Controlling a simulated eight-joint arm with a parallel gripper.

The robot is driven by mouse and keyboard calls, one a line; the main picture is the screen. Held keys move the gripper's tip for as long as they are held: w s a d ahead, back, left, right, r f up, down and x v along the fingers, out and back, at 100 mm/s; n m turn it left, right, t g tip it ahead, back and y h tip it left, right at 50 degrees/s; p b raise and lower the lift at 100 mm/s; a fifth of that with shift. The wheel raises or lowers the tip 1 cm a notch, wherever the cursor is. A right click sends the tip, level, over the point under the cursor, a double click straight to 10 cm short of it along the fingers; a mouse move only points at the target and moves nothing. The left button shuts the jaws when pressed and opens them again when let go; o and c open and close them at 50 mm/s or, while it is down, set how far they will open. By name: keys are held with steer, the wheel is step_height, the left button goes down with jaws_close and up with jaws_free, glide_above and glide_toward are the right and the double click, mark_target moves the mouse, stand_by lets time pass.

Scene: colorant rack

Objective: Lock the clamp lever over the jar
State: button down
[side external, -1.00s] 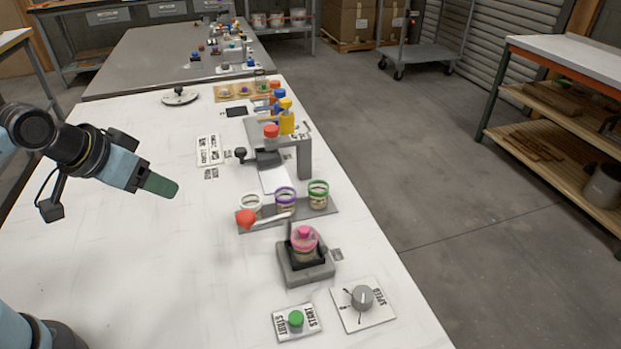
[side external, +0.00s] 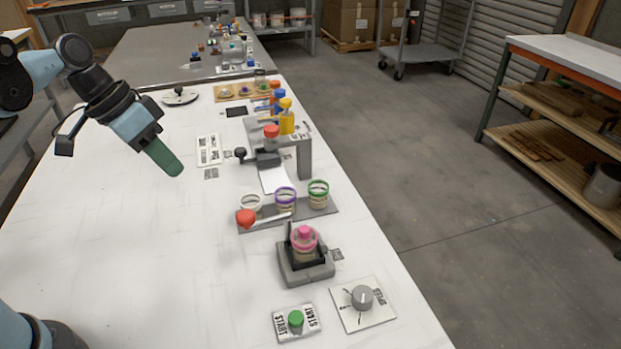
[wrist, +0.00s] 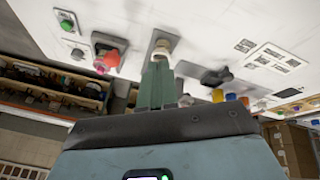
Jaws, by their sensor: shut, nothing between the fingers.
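The jar with a pink lid (side external: 304,241) sits in the grey and black clamp base (side external: 305,270) on the white table in the side view. The clamp lever (side external: 268,220) sticks out to the left with its red knob (side external: 246,218) at the end, beside the jar rather than across its lid. My gripper (side external: 175,168) is to the left of and behind the clamp, above the table, with its green fingers pointing down and right, together and empty. In the wrist view the green fingers (wrist: 156,84) are together, and the pink-lidded jar (wrist: 107,60) shows upper left.
Jars with white (side external: 251,203), purple (side external: 286,196) and green (side external: 318,189) rims stand on a grey strip behind the clamp. A grey dispenser stand (side external: 304,157) and colorant bottles (side external: 286,118) stand farther back. A green start button (side external: 296,318) and a speed knob (side external: 362,298) are in front. The left table area is clear.

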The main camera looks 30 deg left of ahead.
steer(key=shift+w+a+r+m+g+h, duration=0.1)
steer(key=shift+w+r+m+g+h, duration=0.25)
steer(key=shift+w+m+h, duration=0.3)
steer(key=shift+w+a+r+m+g+h, duration=0.1)
steer(key=shift+w+r+m+g+h, duration=0.15)
steer(key=shift+w+m+h, duration=0.4)
steer(key=shift+w+a+r+m+g+h, duration=0.1)
steer(key=shift+w+r+m+g+h, duration=0.15)
steer(key=shift+w+m+g+h, duration=0.3)
steer(key=shift+w, duration=0.1)
steer(key=s+d+r+x, duration=0.1)
steer(key=d+x, duration=0.1)
steer(key=x, duration=1)
steer(key=shift+s+d+r, duration=0.2)
steer(key=shift+s+r, duration=0.1)
steer(key=shift+s, duration=0.1)
